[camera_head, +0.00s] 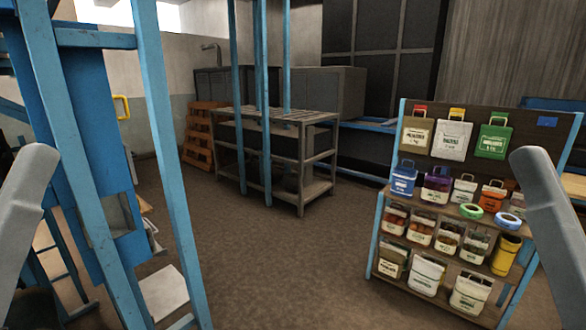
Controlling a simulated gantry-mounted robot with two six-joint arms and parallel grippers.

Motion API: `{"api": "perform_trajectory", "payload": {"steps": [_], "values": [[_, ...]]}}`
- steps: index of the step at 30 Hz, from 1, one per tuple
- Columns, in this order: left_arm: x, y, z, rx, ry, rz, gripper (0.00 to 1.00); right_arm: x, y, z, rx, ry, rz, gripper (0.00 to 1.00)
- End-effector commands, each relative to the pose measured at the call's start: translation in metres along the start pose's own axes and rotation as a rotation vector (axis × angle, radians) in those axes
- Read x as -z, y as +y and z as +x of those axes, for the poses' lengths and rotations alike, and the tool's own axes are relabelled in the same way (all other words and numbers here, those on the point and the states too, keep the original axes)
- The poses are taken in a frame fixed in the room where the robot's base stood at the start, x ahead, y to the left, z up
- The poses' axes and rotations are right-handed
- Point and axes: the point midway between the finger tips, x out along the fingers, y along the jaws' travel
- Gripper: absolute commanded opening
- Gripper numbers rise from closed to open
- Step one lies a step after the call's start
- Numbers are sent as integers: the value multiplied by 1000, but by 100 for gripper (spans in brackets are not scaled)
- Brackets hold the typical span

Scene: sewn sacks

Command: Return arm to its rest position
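A grey link of my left arm shows at the left edge, and a grey link of my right arm shows at the right edge, in front of the shelf. No fingertips of either gripper are in view, so what they hold cannot be seen. On the right stands a display shelf (455,207) with blue posts. Three labelled sacks hang on its upper back board: a beige sack with a red top (416,136), a white sack with a yellow top (452,139) and a green sack (493,141).
Lower shelf tiers hold several small bags and jars, rolls of tape (471,211) and a yellow cylinder (505,254). A grey metal rack (318,155) and a wooden pallet (205,140) stand behind. A blue frame (170,165) stands at left. The middle floor (270,265) is clear.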

Motion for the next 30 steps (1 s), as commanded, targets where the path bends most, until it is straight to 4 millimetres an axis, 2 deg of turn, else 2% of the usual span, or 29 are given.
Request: {"api": "perform_trajectory", "payload": {"steps": [1, 8, 21, 25, 30], "values": [[19, 0, 22, 0, -3, 0, 50, 23, 0, 22, 1, 10, 17, 74], [84, 0, 91, 0, 1, 0, 50, 87, 0, 90, 3, 11, 12, 74], [227, -1, 246, 0, 1, 0, 50, 232, 2, 244, 4, 11, 11, 74], [252, -1, 273, 0, 0, 0, 50, 257, 2, 271, 4, 11, 11, 74], [260, -1, 282, 0, 0, 0, 50, 265, 2, 280, 4, 10, 11, 74]]}}
